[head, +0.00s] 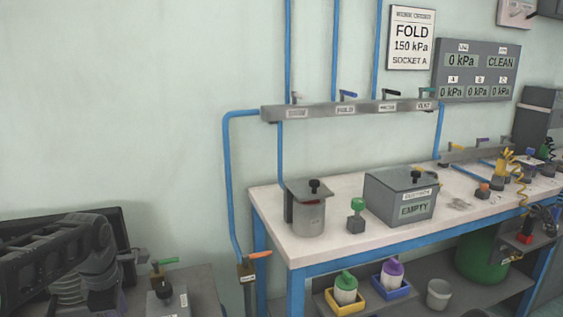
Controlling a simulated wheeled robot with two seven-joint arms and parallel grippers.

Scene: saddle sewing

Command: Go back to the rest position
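My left arm comes in at the lower left as a dark jointed link, and its far end runs out of the bottom of the picture. The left gripper's fingers do not show. My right arm and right gripper are not in view.
A white-topped workbench (275,200) with a blue frame fills the right. It holds a grey pot (309,218), a green-topped piece (356,215) and a grey box marked EMPTY (400,190).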

